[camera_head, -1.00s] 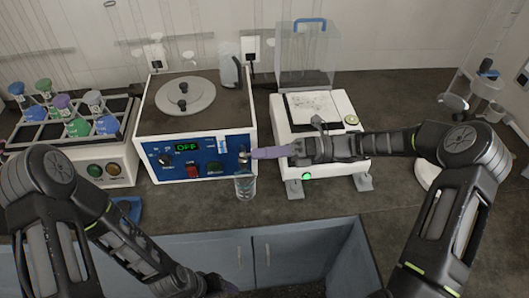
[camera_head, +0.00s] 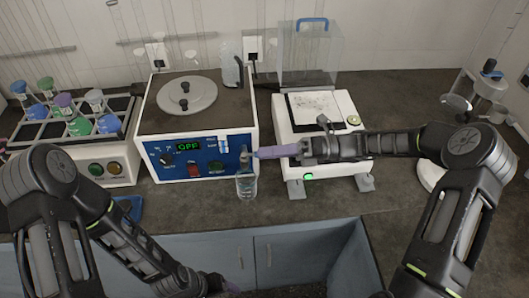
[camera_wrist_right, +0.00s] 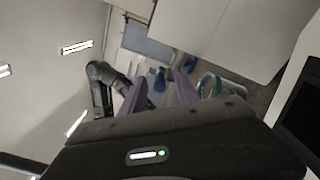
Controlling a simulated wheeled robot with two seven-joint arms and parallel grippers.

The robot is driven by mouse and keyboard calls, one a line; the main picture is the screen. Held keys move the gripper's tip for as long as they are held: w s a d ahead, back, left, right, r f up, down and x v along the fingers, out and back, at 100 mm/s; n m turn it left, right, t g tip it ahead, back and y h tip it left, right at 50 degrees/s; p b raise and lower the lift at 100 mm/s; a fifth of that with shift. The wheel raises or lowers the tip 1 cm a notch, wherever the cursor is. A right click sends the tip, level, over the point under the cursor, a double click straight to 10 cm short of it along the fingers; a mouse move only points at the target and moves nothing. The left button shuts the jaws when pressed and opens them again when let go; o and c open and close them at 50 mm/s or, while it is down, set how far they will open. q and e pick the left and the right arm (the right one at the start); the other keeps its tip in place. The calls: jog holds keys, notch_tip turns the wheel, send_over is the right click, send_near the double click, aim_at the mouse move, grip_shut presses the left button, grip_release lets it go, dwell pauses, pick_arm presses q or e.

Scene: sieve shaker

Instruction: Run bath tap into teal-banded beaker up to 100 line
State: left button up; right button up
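The bath is a white box with a blue front panel (camera_head: 208,170) and a display that appears to read OFF. Its small tap (camera_head: 244,155) is at the panel's right side. A clear beaker (camera_head: 246,187) stands upright on the bench just below the tap; a teal ring shows on it in the right wrist view (camera_wrist_right: 207,84). Its water level and 100 line are too small to read. My right gripper (camera_head: 259,153) is beside the tap, to its right; in the wrist view its purple fingers are apart. My left gripper (camera_head: 226,288) is low at the bottom edge, mostly hidden.
A rack (camera_head: 65,128) of coloured-stopper flasks stands left of the bath. A blue tray (camera_head: 128,207) lies at the bench front. Dark bench is free around the beaker.

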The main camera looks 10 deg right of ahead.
jog(key=d+b, duration=0.1)
jog(key=d, duration=0.5)
jog(key=shift+s+d, duration=0.15)
jog(key=shift+d, duration=0.25)
